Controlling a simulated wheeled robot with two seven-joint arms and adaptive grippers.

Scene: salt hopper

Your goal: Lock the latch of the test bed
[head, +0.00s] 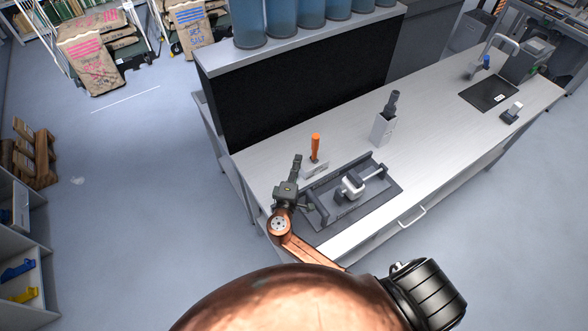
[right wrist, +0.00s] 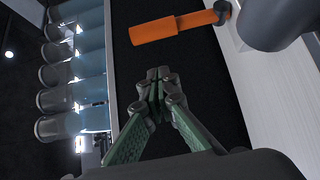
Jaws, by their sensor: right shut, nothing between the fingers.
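The test bed (head: 390,190) is a dark tray on the bench, with a grey and white fixture (head: 352,186) mounted in it. An upright orange handle (head: 316,145), which looks like the latch lever, stands on a light base (head: 314,169) at the tray's back left. My right gripper (head: 297,158) is just left of the orange handle, apart from it, its fingers pointing away from me. In the right wrist view, the gripper (right wrist: 158,75) is shut and empty, and the orange handle (right wrist: 170,28) lies beyond the fingertips. My left gripper is not in view.
A light box with a dark tool (head: 385,123) stands behind the test bed. A dark panel (head: 300,95) topped by a shelf of blue containers (head: 282,18) borders the bench's back. A black mat (head: 488,93) lies far right. The bench between is mostly clear.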

